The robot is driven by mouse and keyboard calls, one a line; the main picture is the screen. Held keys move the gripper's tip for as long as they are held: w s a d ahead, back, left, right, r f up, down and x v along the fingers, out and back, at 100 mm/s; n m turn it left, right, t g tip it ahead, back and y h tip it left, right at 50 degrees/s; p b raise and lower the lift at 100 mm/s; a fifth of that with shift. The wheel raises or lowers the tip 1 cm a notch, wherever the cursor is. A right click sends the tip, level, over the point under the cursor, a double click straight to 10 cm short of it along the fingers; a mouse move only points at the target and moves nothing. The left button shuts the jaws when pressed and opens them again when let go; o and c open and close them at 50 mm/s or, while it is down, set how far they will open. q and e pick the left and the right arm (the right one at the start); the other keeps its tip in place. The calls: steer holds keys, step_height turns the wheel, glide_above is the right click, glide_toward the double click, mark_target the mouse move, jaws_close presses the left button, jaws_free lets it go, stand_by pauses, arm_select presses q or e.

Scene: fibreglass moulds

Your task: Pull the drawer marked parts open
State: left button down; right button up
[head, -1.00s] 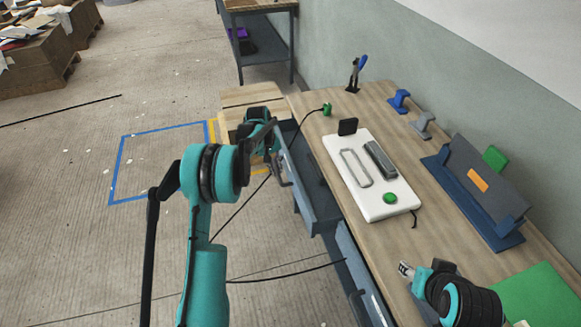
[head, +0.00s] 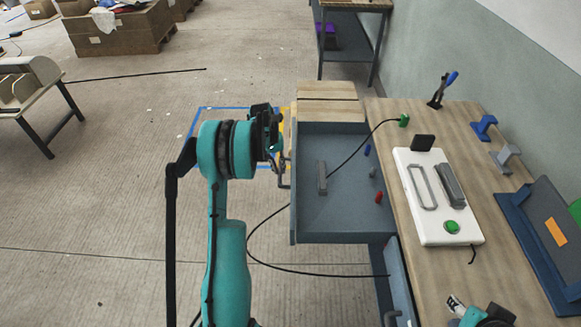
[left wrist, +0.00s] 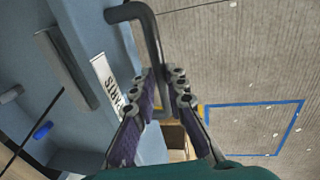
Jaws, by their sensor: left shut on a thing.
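The grey-blue drawer (head: 335,217) is pulled well out of the bench's left side. Its front carries a white label (left wrist: 104,78) reading "PARTS" in the left wrist view. A dark bar handle (left wrist: 152,38) stands out from that front. My left gripper (head: 279,164) is at the handle. In the left wrist view its fingers (left wrist: 164,88) are closed around the handle's bar. My right gripper (head: 456,305) shows only partly at the lower right above the bench, and its jaw opening is unclear.
The drawer holds a grey bar (head: 321,178) and small blue, grey and red pieces. A second drawer (head: 398,278) below is nearer me. A black cable crosses the open drawer. The bench top (head: 425,120) carries a white fixture (head: 437,195).

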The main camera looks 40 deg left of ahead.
arm_select(q)
steer(key=shift+s+a, duration=0.3)
steer(key=shift+a, duration=0.1)
steer(key=c, duration=1.5)
jaws_free()
steer(key=shift+c, duration=0.2)
step_height(320, 180, up, 12)
steer(key=s+a, duration=0.1)
steer(key=a, duration=0.1)
steer(key=shift+s+f, duration=0.1)
steer(key=shift+f, duration=0.05)
